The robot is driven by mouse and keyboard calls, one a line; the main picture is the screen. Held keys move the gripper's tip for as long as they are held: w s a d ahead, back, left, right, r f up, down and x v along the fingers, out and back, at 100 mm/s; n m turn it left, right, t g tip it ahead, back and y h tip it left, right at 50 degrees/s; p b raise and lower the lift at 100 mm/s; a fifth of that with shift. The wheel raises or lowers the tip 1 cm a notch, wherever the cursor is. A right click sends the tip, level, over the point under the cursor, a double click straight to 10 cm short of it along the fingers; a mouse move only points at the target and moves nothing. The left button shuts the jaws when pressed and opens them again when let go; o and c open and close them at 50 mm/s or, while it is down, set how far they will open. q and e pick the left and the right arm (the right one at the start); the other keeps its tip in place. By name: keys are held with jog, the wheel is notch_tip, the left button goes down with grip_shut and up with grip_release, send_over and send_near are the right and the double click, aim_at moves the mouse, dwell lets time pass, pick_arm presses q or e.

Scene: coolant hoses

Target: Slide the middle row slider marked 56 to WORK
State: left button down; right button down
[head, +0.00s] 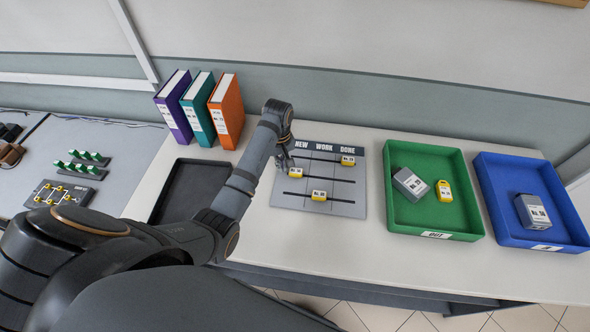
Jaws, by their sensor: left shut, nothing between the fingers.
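The grey slider board (334,206) lies on the white table, with columns headed NEW, WORK and DONE and three dark rails. The middle row slider (296,173) is a yellow block with a white label, at the left end of its rail under NEW. Its number is too small to read. The top row slider (348,160) sits under DONE, and the bottom row slider (319,196) sits under WORK. My left gripper (285,166) is shut and empty, over the board's left edge just left of the middle slider. I cannot tell whether they touch. My right gripper is not in view.
A green tray (462,213) holding a grey box and a yellow block, and a blue tray (570,221) holding a grey box, stand right of the board. A black tray (168,207) and several upright binders (228,112) are at left. The table in front of the board is clear.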

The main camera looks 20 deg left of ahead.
pick_arm(q)
jog(key=shift+f, duration=1)
jog(key=shift+r+p, duration=0.15)
jog(key=shift+p, duration=0.5)
jog(key=shift+w+d, duration=0.1)
jog(key=shift+d, duration=0.25)
